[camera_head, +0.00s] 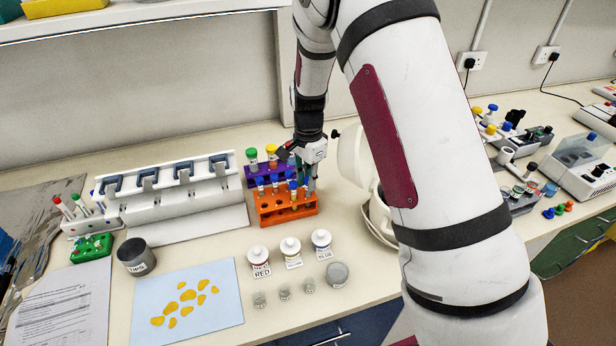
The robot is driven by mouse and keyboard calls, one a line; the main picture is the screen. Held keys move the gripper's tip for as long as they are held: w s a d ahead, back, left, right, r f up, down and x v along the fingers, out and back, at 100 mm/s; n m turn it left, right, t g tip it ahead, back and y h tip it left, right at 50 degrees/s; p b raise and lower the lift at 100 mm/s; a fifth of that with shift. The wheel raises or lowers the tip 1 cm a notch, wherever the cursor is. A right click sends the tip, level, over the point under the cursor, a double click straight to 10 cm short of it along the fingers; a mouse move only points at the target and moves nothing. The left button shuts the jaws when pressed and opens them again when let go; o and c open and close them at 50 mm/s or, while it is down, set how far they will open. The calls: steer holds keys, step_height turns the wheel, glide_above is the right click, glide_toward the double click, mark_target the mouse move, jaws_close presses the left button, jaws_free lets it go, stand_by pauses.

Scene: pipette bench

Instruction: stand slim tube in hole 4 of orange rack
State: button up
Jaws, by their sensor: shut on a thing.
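The orange rack (287,213) stands on the bench near the middle of the view, with holes along its top. Several tubes with blue caps stand in or just behind it. My gripper (309,182) is over the right end of the orange rack, pointing down. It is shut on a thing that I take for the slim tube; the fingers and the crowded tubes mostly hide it. I cannot tell whether its lower end is inside a hole, nor which hole is number 4.
A purple rack (257,181) with green- and orange-capped tubes stands right behind. A white pipette stand (172,203) is to the left. Labelled bottles (259,261) stand in front, with small jars. A white rounded vessel (352,160) is close right of my gripper.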

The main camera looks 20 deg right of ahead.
steer(key=o, duration=0.9)
step_height(320, 180, up, 12)
stand_by(0.7)
